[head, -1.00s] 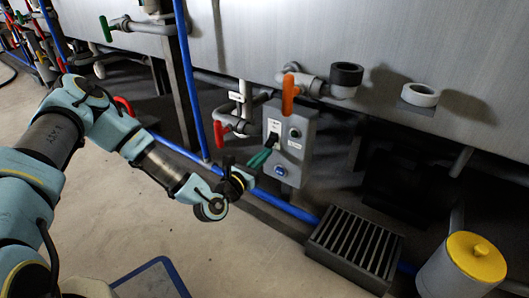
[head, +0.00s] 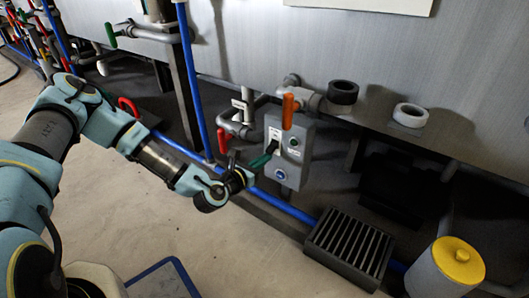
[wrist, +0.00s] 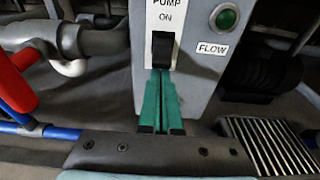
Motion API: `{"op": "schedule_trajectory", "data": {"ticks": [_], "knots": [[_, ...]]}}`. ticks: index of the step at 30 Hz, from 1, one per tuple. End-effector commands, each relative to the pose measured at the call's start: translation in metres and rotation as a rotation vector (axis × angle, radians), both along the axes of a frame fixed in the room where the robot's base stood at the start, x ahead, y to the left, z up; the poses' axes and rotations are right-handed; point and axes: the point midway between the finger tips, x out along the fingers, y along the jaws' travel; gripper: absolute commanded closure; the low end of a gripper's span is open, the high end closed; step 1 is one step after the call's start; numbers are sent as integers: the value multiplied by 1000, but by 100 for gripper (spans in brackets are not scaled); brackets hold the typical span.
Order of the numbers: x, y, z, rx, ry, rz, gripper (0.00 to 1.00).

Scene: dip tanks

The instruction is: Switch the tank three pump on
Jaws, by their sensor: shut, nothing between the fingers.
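A grey pump control box (head: 291,160) is mounted below the tank's edge in the head view. In the wrist view its front (wrist: 205,60) carries a label reading PUMP and ON above a black switch (wrist: 163,45). My gripper (wrist: 160,76) is shut, its green fingers together with nothing between them. The fingertips are at the lower end of the black switch; I cannot tell whether they touch it. In the head view my gripper (head: 270,152) reaches the box from the left and partly covers the switch. A green round lamp (wrist: 224,18) sits beside a FLOW label.
An orange valve handle (head: 287,111) stands just above the box. A red-handled valve (head: 222,141) and a blue pipe (head: 193,80) are to its left. A slotted grate (head: 350,247) and yellow-lidded container (head: 457,262) stand at lower right. Open floor is at lower left.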

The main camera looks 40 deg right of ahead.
Motion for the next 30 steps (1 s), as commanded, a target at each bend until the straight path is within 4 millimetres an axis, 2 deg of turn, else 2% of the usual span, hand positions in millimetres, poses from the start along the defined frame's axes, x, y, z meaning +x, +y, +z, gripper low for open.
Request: {"op": "schedule_trajectory", "data": {"ticks": [1, 17, 20, 30], "knots": [[0, 0, 13, 25, 7, 1, 100], [-1, 3, 34, 353, 93, 0, 100], [-1, 4, 22, 367, 96, 1, 100], [-1, 4, 28, 364, 95, 1, 100]]}}
